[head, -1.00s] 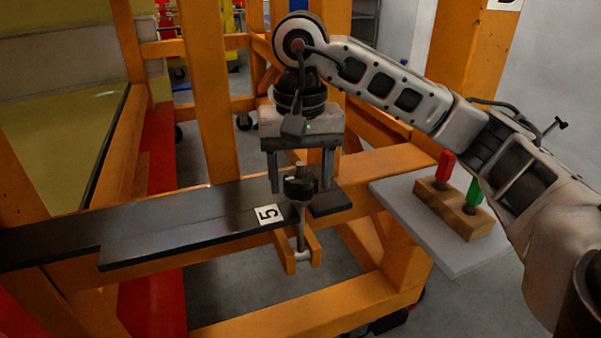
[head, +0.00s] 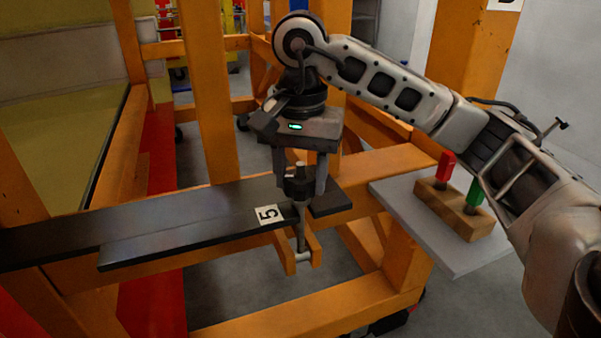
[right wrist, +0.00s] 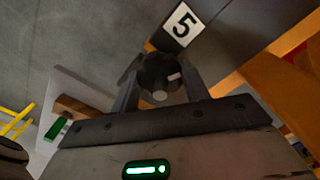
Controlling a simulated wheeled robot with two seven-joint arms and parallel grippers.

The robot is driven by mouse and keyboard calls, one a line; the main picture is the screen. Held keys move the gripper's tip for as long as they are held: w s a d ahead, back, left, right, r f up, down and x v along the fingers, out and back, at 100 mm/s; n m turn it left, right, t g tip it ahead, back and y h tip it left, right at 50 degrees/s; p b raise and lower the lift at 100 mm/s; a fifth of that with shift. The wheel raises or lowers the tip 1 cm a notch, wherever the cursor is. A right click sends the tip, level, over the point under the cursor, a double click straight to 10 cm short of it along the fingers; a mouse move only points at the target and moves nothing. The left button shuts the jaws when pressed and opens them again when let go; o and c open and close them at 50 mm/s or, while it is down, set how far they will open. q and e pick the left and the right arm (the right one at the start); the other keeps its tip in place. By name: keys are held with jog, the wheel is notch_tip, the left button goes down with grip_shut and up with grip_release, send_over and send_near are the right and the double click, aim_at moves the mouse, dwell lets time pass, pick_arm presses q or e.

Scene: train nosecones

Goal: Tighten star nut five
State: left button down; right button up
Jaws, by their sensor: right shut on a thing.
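The star nut (head: 298,188) is a dark knob on an upright threaded rod, beside the white label "5" (head: 269,215) on the dark beam. My right gripper (head: 301,190) points down from above with a finger on either side of the nut and is shut on it. In the right wrist view the dark lobed nut (right wrist: 160,74) sits between the two fingers (right wrist: 162,88), with the rod's end facing the camera. The rod (head: 301,240) goes down to an orange fork bracket (head: 287,252). My left gripper is not in view.
A grey shelf (head: 395,205) at the right carries a wooden block (head: 470,220) with a red-handled tool (head: 447,163) and a green-handled tool (head: 474,195). Orange frame posts (head: 208,95) and beams surround the work spot. A yellow-green panel (head: 60,130) is at the left.

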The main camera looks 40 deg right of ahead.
jog(key=m, duration=1.4)
jog(key=shift+m, duration=0.3)
jog(key=m, duration=0.3)
jog(key=shift+m, duration=0.3)
jog(key=m, duration=0.3)
jog(key=shift+m+p, duration=0.3)
jog(key=shift+m, duration=0.1)
jog(key=m, duration=0.4)
jog(key=shift+m, duration=1.5)
